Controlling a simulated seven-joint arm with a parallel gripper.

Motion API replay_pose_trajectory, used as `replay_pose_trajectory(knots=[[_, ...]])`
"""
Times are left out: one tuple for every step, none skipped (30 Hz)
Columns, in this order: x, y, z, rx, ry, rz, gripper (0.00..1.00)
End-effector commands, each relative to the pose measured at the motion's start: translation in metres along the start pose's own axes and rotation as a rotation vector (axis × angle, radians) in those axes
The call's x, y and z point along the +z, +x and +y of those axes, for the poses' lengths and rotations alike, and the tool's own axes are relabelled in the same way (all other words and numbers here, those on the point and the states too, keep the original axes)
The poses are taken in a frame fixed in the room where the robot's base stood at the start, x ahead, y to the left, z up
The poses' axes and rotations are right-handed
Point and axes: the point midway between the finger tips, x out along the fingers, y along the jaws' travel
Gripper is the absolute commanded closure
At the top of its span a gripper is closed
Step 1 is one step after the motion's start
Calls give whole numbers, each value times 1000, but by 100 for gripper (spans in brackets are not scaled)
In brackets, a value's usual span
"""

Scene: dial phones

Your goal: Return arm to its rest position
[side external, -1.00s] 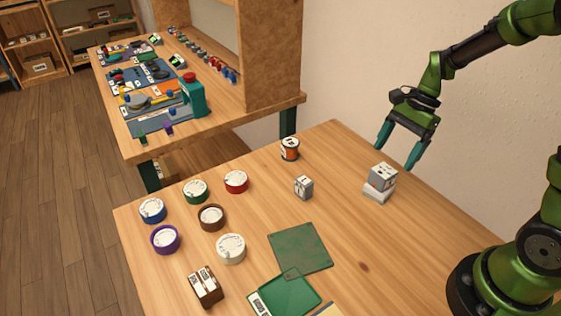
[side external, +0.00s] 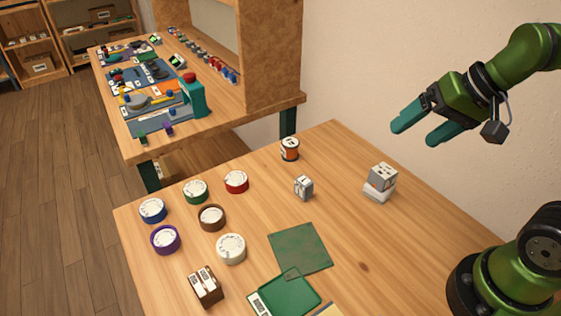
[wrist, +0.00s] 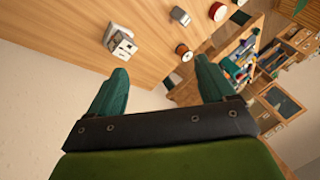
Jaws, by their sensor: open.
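My gripper (side external: 412,127) is green with teal fingers and is raised above the right rear part of the wooden table (side external: 345,230). Its fingers are apart with nothing between them, and they point left. In the wrist view my gripper (wrist: 160,88) also shows spread, empty fingers. A grey-white block (side external: 383,177) sits on a white piece (side external: 378,191) on the table below the gripper, apart from it. My arm reaches in from the right edge; part of it is outside the side view.
A small grey cube (side external: 303,187) and an orange-black spool (side external: 290,149) stand at the table's back. Several round dials, such as the red one (side external: 236,181), stand at left. Green mats (side external: 300,248) lie in front. A second bench (side external: 220,120) with a wooden panel stands behind. A wall is at right.

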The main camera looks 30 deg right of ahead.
Motion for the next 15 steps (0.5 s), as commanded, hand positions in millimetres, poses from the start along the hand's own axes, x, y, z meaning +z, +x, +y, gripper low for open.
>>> replay_pose_trajectory(knots=[[7, -5, -2, -13, -70, 42, 17], [9, -7, -3, -18, -103, 60, 17], [12, -8, -4, -22, -138, 81, 17], [13, -9, -4, -24, -160, 93, 17], [14, -10, -4, -26, -176, 103, 17], [16, -11, -5, -27, -192, 113, 17], [16, -11, -5, -28, -199, 116, 17], [16, -11, -5, -28, -203, 118, 17], [16, -11, -5, -28, -206, 119, 17], [16, -11, -5, -28, -206, 119, 17], [16, -11, -5, -28, -205, 118, 17], [16, -11, -5, -28, -204, 118, 17], [16, -11, -5, -28, -203, 118, 17], [16, -11, -5, -28, -203, 118, 17], [16, -11, -5, -28, -202, 118, 17]])
